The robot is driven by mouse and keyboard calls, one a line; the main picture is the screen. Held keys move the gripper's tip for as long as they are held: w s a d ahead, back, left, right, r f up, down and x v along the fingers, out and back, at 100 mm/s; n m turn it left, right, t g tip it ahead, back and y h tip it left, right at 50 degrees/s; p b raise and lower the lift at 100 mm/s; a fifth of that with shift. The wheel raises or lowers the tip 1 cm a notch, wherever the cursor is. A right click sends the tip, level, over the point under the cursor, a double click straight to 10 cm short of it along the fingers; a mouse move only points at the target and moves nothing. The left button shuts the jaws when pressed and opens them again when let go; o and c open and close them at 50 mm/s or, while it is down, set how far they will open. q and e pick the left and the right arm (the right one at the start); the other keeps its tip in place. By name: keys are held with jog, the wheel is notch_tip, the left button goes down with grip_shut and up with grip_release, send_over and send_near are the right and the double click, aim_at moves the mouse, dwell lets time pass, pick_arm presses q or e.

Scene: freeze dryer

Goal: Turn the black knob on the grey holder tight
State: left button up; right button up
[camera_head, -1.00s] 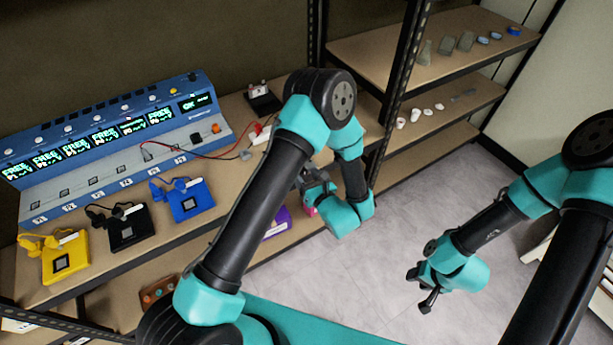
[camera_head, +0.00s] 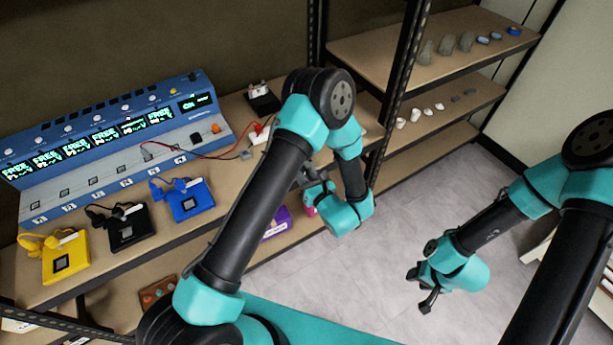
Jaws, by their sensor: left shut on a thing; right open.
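My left gripper (camera_head: 309,176) is at the front edge of the bench, partly behind my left forearm. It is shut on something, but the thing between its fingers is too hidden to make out. I cannot make out the black knob or the grey holder for certain; the area by the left gripper is largely covered by my arm. My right gripper (camera_head: 421,287) is open and empty over the grey floor at the right, well away from the bench.
A blue console (camera_head: 110,140) with lit displays stands at the bench's back. Yellow (camera_head: 80,266), black (camera_head: 133,236) and blue (camera_head: 203,207) boxes sit before it. A purple box (camera_head: 277,230) lies below the bench. The right shelves (camera_head: 400,52) hold small items. The floor (camera_head: 375,262) is clear.

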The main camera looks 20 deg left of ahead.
pick_arm(q)
jog(key=shift+m, duration=0.3)
